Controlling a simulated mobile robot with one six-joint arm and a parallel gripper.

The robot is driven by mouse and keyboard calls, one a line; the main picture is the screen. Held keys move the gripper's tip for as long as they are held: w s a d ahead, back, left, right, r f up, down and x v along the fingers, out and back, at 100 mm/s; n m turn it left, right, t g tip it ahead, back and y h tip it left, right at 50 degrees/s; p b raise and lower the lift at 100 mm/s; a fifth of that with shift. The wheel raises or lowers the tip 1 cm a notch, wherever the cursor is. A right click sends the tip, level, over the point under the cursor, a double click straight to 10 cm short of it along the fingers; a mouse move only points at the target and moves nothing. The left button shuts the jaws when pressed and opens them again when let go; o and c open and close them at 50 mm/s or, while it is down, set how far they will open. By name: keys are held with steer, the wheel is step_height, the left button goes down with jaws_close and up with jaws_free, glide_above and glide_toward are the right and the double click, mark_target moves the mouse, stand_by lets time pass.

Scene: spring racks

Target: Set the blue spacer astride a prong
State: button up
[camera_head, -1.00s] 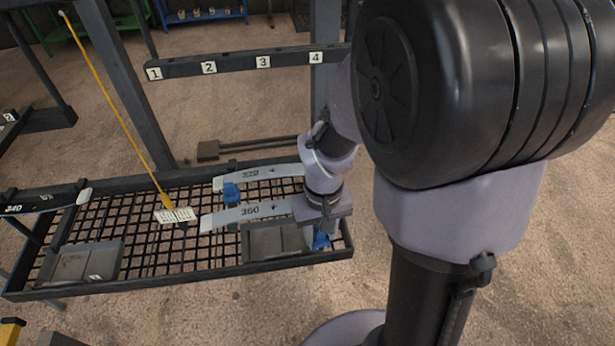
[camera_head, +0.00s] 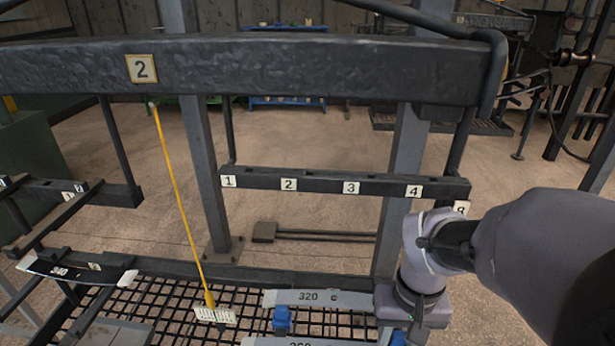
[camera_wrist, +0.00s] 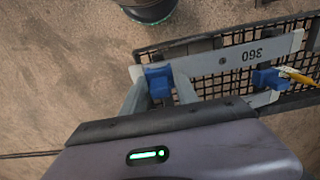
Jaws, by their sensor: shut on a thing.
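My gripper (camera_wrist: 160,88) is shut on a blue spacer (camera_wrist: 158,76), which sits between its two grey fingers in the wrist view. In the head view my gripper is at the lower right, and the held blue spacer (camera_head: 398,338) shows only in part below it. A second blue spacer (camera_head: 282,319) is over the mesh tray beside the grey bar marked 320 (camera_head: 325,299); it also shows in the wrist view (camera_wrist: 270,78). A grey bar marked 360 (camera_wrist: 225,60) lies close to the held spacer. I cannot make out a prong clearly.
A dark beam marked 2 (camera_head: 300,68) crosses the head view in front. A lower rail numbered from 1 (camera_head: 320,184) stands behind. A yellow rod (camera_head: 180,205) with a white tag hangs over the mesh tray (camera_head: 180,303). Racks with bars stand at left. Floor behind is open.

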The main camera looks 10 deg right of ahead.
steer(key=w, duration=0.2)
steer(key=w+d, duration=0.1)
steer(key=w, duration=0.1)
steer(key=w+f, duration=0.1)
steer(key=w, duration=0.1)
steer(key=shift+w+d, duration=0.25)
steer(key=shift+d, duration=0.15)
steer(key=shift+w+f+b, duration=0.15)
steer(key=shift+f+b, duration=0.2)
steer(key=shift+f, duration=0.25)
steer(key=shift+w+f+b, duration=0.15)
steer(key=shift+f+b, duration=0.2)
steer(key=shift+f, duration=0.2)
steer(key=shift+s+f, duration=0.1)
steer(key=shift+f, duration=0.15)
steer(key=shift+f, duration=0.2)
steer(key=shift+f+b, duration=0.4)
steer(key=shift+b, duration=0.05)
steer(key=shift+f, duration=0.2)
steer(key=o, duration=1.1)
steer(key=shift+r, duration=0.1)
